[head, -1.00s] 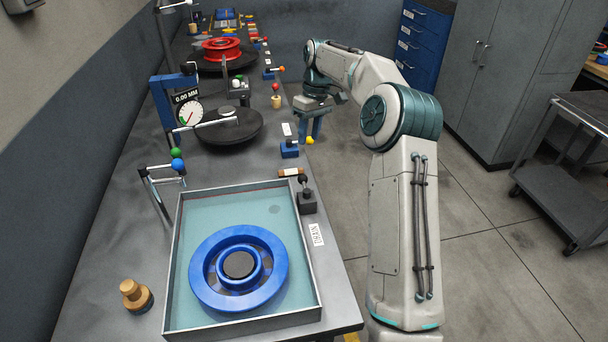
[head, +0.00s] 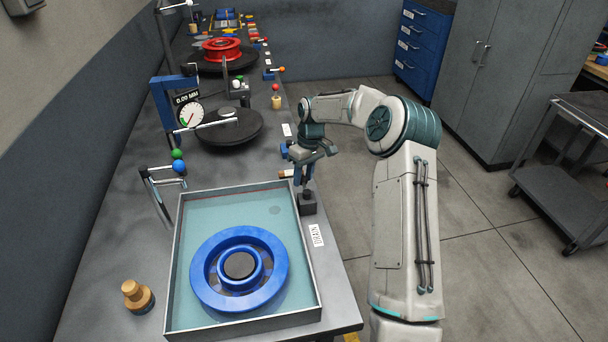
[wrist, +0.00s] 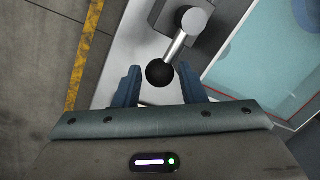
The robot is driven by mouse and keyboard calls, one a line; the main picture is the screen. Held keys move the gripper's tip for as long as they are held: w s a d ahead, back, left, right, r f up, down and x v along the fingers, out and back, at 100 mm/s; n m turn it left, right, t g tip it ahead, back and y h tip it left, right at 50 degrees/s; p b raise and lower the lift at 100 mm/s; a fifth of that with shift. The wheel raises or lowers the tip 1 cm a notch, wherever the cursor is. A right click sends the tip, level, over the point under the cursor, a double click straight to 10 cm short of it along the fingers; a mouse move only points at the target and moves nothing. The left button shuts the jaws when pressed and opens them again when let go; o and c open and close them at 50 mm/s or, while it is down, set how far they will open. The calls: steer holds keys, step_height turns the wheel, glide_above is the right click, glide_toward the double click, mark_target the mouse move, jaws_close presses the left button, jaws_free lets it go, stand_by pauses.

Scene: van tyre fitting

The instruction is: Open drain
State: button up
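The drain valve is a dark block (head: 307,204) with a short lever, beside the tank's right wall and next to a DRAIN label (head: 316,235). In the wrist view its metal lever (wrist: 183,45) ends in a black ball knob (wrist: 159,73). My gripper (head: 303,182) is just above the valve, pointing down. In the wrist view my gripper (wrist: 158,80) is open, with one blue finger on each side of the knob and gaps showing. The tank (head: 312,260) holds clear bluish liquid and a blue wheel rim (head: 206,283).
A brass knob (head: 136,296) stands left of the tank. A stand with green and blue balls (head: 178,166) is at its back left. A dial gauge (head: 189,115) and dark turntable (head: 240,132) are behind. Open floor lies to the right.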

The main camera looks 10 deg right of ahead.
steer(key=shift+f, duration=0.1)
jaws_close()
